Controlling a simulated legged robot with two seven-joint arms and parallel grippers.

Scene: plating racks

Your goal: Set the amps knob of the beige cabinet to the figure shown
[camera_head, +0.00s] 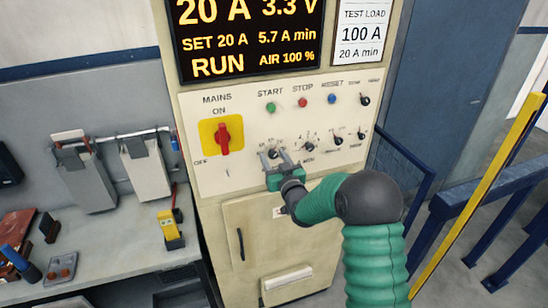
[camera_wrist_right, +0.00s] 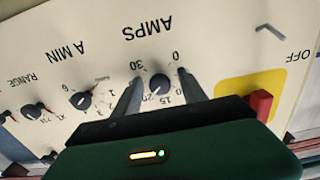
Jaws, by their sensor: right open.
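The beige cabinet (camera_head: 225,200) stands upright ahead of me. Its small black amps knob (camera_wrist_right: 160,84) shows in the wrist view, upside down, with a scale including 0, 15, 20 and 30. Its pale mark seems to point near 20. My right gripper (camera_head: 274,155) is at this knob, fingers open. In the wrist view the fingers (camera_wrist_right: 158,78) lie one on each side of the knob, with gaps. The display (camera_head: 248,38) reads 20 A, 3.3 V, SET 20 A, RUN. A white card (camera_head: 361,30) reads TEST LOAD, 100 A, 20 A min. My left gripper is out of view.
A red mains switch on a yellow plate (camera_head: 208,133) is left of the gripper. Start, stop and reset buttons (camera_head: 302,102) are above. Other black knobs (camera_head: 338,141) are to the right. A workbench (camera_head: 110,240) is at left, blue and yellow rails (camera_head: 475,200) at right.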

